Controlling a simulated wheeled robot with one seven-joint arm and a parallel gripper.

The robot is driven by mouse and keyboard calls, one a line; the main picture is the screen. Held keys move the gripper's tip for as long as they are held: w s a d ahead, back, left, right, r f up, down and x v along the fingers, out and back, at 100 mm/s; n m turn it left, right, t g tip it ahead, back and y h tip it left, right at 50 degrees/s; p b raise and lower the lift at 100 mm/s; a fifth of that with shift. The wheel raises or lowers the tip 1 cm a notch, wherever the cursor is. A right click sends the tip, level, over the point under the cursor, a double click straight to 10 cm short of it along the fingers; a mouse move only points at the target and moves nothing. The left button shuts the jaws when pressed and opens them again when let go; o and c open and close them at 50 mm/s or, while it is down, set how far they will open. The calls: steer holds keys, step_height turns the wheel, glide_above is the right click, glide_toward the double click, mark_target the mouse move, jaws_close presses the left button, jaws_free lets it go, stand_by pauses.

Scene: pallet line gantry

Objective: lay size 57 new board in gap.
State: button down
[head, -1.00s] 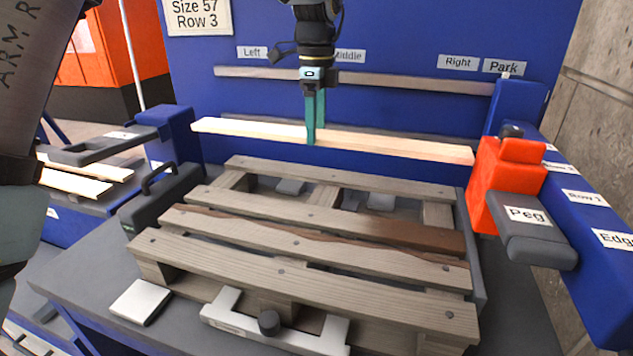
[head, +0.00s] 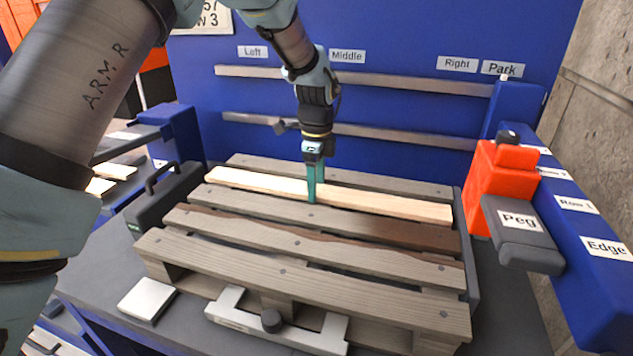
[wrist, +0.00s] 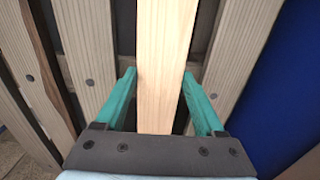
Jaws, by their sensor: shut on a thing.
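The new board (head: 385,203) is pale, clean wood, long and narrow. My gripper (head: 313,185) is shut on it near its middle, with a green finger on each side, and it also shows in the wrist view (wrist: 160,92). The board (wrist: 165,50) lies along the gap between the rearmost slat (head: 380,182) and the slat in front of it (head: 260,205) on the grey pallet. It covers the gap from the head view. I cannot tell whether it rests on the pallet or hangs just above it.
An orange block with a grey Peg-labelled arm (head: 518,220) stands right of the pallet. A dark case (head: 165,200) stands left. A blue wall with rails (head: 400,85) rises behind.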

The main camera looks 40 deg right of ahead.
jaws_free()
steer(key=shift+f, duration=0.1)
step_height(320, 180, up, 12)
steer(key=b, duration=0.2)
stand_by(0.5)
